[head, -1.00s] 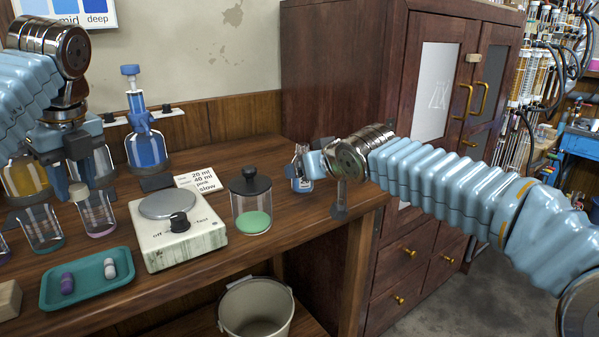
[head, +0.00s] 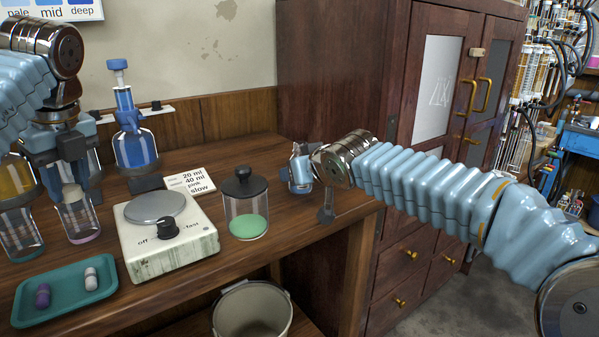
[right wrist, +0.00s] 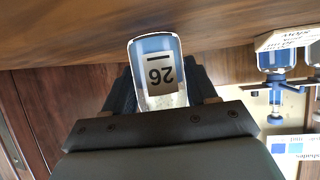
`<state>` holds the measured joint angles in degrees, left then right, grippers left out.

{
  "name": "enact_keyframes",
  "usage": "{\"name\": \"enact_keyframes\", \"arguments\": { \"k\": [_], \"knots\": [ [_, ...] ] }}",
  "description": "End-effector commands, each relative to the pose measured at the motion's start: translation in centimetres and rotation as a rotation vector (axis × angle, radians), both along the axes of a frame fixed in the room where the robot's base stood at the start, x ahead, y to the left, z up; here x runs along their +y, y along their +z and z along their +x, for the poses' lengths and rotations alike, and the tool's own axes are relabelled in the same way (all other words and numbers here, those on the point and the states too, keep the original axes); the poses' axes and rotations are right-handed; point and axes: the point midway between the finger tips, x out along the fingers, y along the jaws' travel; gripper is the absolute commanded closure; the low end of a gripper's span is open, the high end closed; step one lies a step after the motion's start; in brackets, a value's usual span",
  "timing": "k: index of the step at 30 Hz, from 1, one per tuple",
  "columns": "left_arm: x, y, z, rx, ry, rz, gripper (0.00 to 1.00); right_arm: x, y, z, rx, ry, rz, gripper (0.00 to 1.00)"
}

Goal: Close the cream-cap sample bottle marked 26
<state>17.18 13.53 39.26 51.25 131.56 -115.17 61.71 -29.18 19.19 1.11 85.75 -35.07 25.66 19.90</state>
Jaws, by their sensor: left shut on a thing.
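The sample bottle marked 26 (right wrist: 160,72), clear with blue contents, shows its label upside down in the right wrist view. In the head view the bottle (head: 301,174) is near the bench's right end, partly hidden by my right gripper (head: 303,165). The right gripper's dark fingers lie against both sides of the bottle. I cannot tell whether the bottle touches the bench. My left gripper (head: 72,180) is shut on a small cream cap (head: 72,193) at the left, in front of or over a glass with pink liquid (head: 82,222). The bottle's mouth is hidden.
A hotplate (head: 170,245), a lidded jar with green contents (head: 246,222) and a note card (head: 190,183) stand between the grippers. A teal tray (head: 65,306) with two small capped pieces lies front left. A blue bottle (head: 136,150) stands behind. A bucket (head: 252,310) is below.

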Motion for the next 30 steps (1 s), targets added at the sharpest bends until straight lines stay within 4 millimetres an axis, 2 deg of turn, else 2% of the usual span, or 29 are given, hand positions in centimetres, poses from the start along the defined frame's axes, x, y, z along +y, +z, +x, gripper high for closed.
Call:
{"name": "enact_keyframes", "arguments": {
  "k": [1,6,20,30],
  "knots": [
    [0.0,0.0,0.0,0.0,0.0,0.0,0.97,0.0,0.0,0.0,0.0,0.0,0.0,0.55],
    [0.0,0.0,0.0,0.0,0.0,0.0,0.97,0.0,0.1,0.0,-0.001,0.0,0.0,0.79],
    [0.0,0.5,0.0,0.0,0.0,0.0,0.97,0.0,0.7,0.0,-0.002,0.0,0.001,0.79],
    [0.0,2.6,0.0,0.0,0.0,0.0,0.97,0.0,3.7,0.0,-0.002,0.0,0.001,0.79]
  ]
}}
